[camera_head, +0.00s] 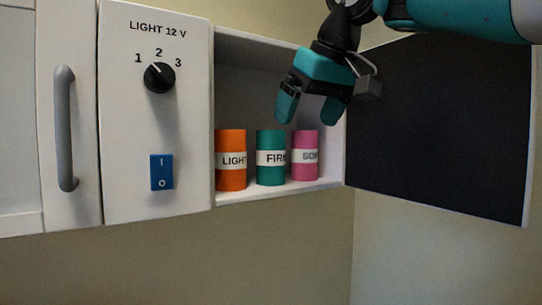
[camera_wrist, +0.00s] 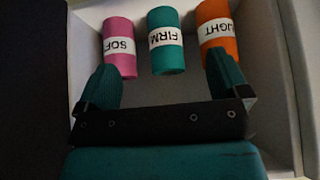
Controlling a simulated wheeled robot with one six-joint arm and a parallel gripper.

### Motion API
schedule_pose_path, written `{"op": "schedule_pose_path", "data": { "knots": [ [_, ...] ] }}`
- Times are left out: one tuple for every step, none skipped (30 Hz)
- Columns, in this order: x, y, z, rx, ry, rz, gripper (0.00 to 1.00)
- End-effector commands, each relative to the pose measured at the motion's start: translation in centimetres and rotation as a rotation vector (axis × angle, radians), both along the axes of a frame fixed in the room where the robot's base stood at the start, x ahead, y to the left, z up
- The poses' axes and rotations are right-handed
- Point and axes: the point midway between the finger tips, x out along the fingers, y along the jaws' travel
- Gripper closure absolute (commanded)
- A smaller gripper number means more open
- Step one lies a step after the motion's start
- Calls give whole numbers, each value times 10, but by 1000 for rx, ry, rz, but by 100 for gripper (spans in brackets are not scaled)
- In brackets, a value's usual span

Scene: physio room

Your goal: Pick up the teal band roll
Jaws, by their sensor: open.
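The teal band roll (camera_head: 270,172), with a white label reading FIRM, stands upright in an open wall cabinet, between an orange roll (camera_head: 231,174) and a pink roll (camera_head: 305,170). My gripper (camera_head: 307,118) is open and empty, above and in front of the teal and pink rolls. In the wrist view the picture is turned over: the teal roll (camera_wrist: 168,56) lies ahead, between and beyond the two fingertips of my gripper (camera_wrist: 162,82). The fingers are apart from all the rolls.
The cabinet shelf (camera_head: 240,197) has a white front edge. The dark cabinet door (camera_head: 450,130) stands open on the right. A panel (camera_head: 130,120) with a black knob (camera_head: 160,77) and blue switch (camera_head: 162,172) is on the left, beside a grey handle (camera_head: 65,130).

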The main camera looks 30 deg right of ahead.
Motion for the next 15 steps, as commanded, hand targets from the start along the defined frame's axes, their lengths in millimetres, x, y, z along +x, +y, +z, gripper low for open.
{"op": "schedule_pose_path", "data": {
  "knots": [
    [7, 2, -1, 1, 2, 4, 7],
    [10, 2, -1, 1, 2, 4, 7],
    [22, 1, -4, 2, 4, 5, 7],
    [29, 1, -5, 1, 4, 6, 7],
    [36, 1, -5, 0, 3, 5, 7],
    [45, 1, -3, 0, 3, 5, 7],
    [51, 1, -3, 0, 3, 5, 7],
    [56, 1, -3, 1, 2, 4, 7],
    [63, 1, -2, 1, 2, 3, 7],
    [67, 1, -1, 1, 2, 2, 7],
    [71, 0, -1, 0, 2, 2, 7],
    [74, 1, -1, 0, 2, 2, 7],
    [76, 1, -1, 0, 2, 2, 7],
    [78, 1, -1, 0, 1, 2, 7],
    [80, 1, -1, 0, 1, 2, 7]
  ]
}}
